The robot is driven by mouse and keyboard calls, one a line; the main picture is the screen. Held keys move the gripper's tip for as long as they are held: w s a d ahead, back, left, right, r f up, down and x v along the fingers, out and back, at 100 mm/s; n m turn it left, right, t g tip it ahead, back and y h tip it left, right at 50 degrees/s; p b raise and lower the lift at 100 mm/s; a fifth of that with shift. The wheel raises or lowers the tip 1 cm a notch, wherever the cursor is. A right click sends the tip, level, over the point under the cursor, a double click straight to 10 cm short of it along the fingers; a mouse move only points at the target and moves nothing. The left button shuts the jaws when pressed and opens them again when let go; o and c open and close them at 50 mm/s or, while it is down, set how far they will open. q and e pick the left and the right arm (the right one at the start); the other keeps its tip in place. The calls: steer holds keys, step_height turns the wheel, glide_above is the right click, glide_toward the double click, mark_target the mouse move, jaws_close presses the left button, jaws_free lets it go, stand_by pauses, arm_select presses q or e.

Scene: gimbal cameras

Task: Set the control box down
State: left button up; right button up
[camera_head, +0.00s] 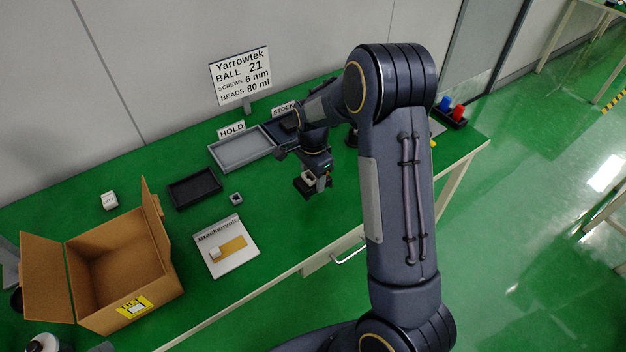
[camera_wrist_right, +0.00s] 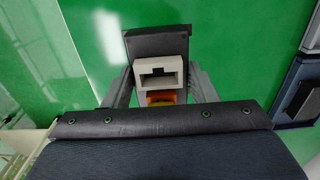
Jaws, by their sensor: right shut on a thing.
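The control box appears as a pale grey block with a dark slot (camera_wrist_right: 160,72) between the fingers of my right gripper in the right wrist view. A dark square part (camera_wrist_right: 158,42) lies just beyond it, and an orange piece (camera_wrist_right: 161,98) shows on the near side. In the head view my right gripper (camera_head: 318,182) is over the green table with the pale block (camera_head: 309,176) and the dark part (camera_head: 303,188) at its tips. The gripper is shut on the box. Whether the box touches the table I cannot tell. My left gripper is out of view.
A grey tray (camera_head: 242,150) by the HOLD sign (camera_head: 232,130) lies behind left of the gripper. A black tray (camera_head: 195,188), a small grey cube (camera_head: 236,198), a labelled board (camera_head: 226,262) and an open cardboard box (camera_head: 125,272) are further left. The table (camera_head: 275,215) is clear around the gripper's front.

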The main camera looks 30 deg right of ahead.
mark_target(313, 176)
steer(key=w+f, duration=0.1)
steer(key=w+d+f, duration=0.1)
steer(key=f, duration=0.2)
steer(key=shift+w+d+p, duration=0.4)
step_height(313, 176, down, 3)
steer(key=o, duration=0.6)
steer(key=shift+f, duration=0.15)
steer(key=o, duration=0.4)
steer(key=shift+o, duration=0.2)
